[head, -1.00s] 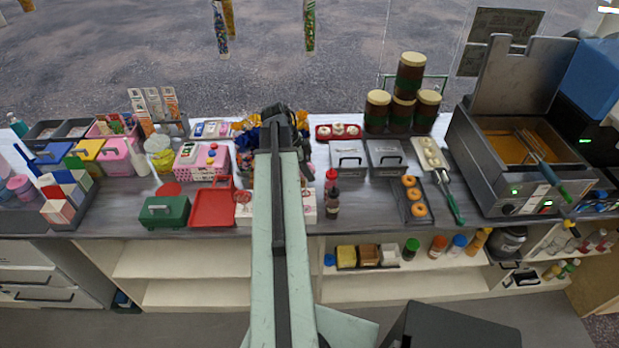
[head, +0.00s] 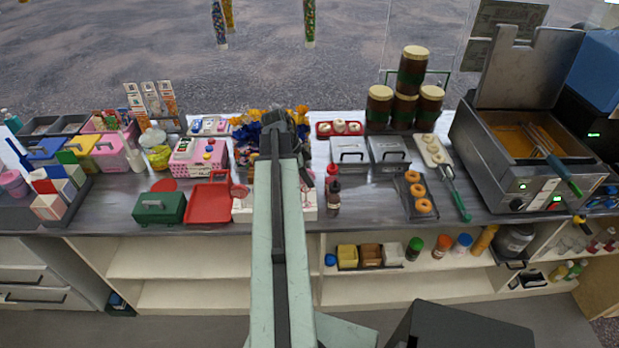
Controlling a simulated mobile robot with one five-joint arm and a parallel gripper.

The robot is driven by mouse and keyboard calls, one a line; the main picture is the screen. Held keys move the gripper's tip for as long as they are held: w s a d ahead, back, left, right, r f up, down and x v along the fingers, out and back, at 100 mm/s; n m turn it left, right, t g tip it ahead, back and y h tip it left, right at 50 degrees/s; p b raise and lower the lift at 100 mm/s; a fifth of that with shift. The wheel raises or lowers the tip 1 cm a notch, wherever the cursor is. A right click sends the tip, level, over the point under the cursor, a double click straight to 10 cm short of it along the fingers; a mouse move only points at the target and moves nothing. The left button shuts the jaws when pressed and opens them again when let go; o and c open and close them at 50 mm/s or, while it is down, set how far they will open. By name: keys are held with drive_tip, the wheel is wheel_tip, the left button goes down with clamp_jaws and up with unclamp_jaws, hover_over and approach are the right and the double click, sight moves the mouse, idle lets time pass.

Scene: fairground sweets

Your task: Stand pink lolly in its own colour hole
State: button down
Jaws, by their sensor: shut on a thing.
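My gripper (head: 284,124) is at the far end of my outstretched arm, over the middle back of the counter. I see it from behind. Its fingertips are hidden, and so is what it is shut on. I cannot make out the pink lolly; it may be behind my gripper or arm. A pink-and-white box (head: 183,172) left of my gripper has small coloured pieces on top. I cannot tell whether it has the coloured holes. Blue and yellow wrapped sweets (head: 262,124) lie around the gripper, partly covered by it.
A red tray (head: 208,204) and a green box (head: 160,208) stand at the front left. Grey lidded bins (head: 389,153), stacked jars (head: 404,101) and a fryer (head: 516,158) are further right.

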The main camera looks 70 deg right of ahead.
drive_tip(key=shift+f, duration=0.1)
idle(0.3)
drive_tip(key=shift+f+b, duration=0.3)
drive_tip(key=shift+b, duration=0.1)
drive_tip(key=shift+f+b, duration=0.6)
drive_tip(key=shift+f+b, duration=0.7)
drive_tip(key=shift+f, duration=0.1)
